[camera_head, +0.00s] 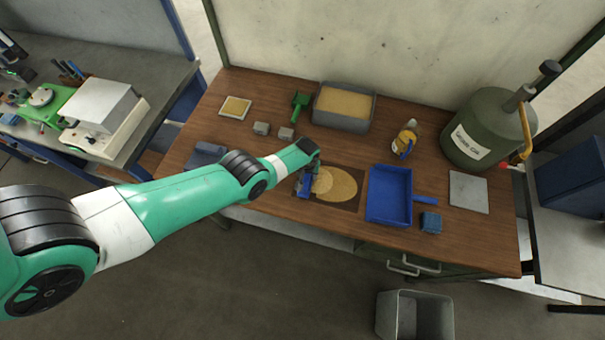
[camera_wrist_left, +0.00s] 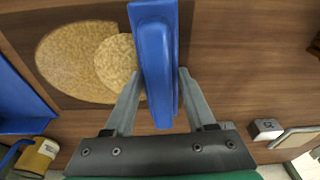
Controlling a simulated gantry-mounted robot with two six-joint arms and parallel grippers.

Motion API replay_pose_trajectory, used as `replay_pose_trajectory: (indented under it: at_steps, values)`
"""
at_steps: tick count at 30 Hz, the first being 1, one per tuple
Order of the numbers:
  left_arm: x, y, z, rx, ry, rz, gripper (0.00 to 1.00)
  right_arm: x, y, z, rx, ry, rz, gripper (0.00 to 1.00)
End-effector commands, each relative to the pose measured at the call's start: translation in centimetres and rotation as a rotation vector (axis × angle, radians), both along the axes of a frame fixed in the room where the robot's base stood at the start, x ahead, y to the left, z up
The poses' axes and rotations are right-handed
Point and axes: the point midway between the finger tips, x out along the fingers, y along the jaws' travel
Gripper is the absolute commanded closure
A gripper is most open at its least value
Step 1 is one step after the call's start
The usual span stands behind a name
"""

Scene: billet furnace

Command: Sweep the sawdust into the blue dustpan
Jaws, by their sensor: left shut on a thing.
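The sawdust (camera_head: 340,185) is a tan patch on a dark rectangle of the wooden bench; it also shows in the left wrist view (camera_wrist_left: 75,60), with a paler round heap overlapping it. The blue dustpan (camera_head: 390,193) lies to its right, its tray empty and its handle pointing right. My left gripper (camera_head: 307,172) is shut on a blue brush-like tool (camera_wrist_left: 155,50) at the left edge of the sawdust. The tool's bristles are hidden, so I cannot tell whether they touch the bench. My right gripper is not in view.
A grey bin of tan material (camera_head: 344,108), a green scoop (camera_head: 300,104) and a yellow bottle (camera_head: 405,139) stand behind. A green quench tank (camera_head: 488,128), a grey plate (camera_head: 468,192) and a small blue block (camera_head: 431,222) are right. A waste bin (camera_head: 414,316) stands in front.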

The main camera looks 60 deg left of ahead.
Motion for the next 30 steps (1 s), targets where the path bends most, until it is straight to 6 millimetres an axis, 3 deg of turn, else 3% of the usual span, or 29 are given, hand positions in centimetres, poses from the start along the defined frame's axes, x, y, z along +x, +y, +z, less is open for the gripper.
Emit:
replay_pose_trajectory:
  at_steps: [21, 30]
  values:
    - [2.3, -1.8, 0.1, -0.001, -0.001, 0.001, 0.89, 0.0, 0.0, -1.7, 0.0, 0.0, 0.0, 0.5]
    - [3.9, -3.1, -0.4, -0.001, -0.002, 0.0, 0.89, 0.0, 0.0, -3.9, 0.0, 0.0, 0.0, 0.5]
